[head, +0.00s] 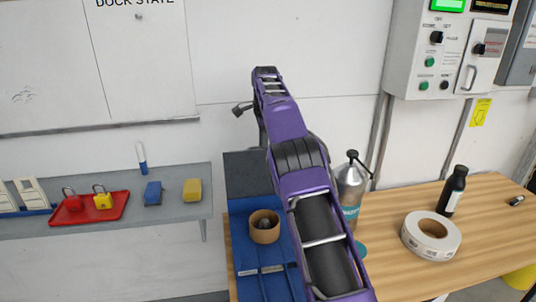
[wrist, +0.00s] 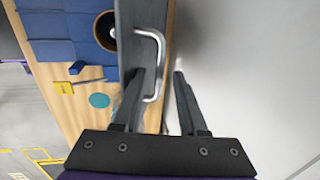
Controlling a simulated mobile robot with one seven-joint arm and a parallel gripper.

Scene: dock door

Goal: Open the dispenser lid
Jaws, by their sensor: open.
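In the wrist view, a dark grey panel (wrist: 135,30), apparently the dispenser lid, carries a pale C-shaped handle (wrist: 158,55). The same dark panel (head: 245,173) shows in the head view, behind blue pieces and against the wall. Whether it is ajar I cannot tell. My gripper (wrist: 160,75) is open at the handle. In the wrist view, the lower handle lies between its two fingers, with no clear contact. In the head view my arm hides the handle and the fingers.
A silver canister (head: 350,190), a tape roll (head: 431,236) and a dark bottle (head: 453,190) are on the wooden table (head: 395,270). The wall (wrist: 250,70) is close on the wrist view's right. A shelf (head: 175,222) is at left.

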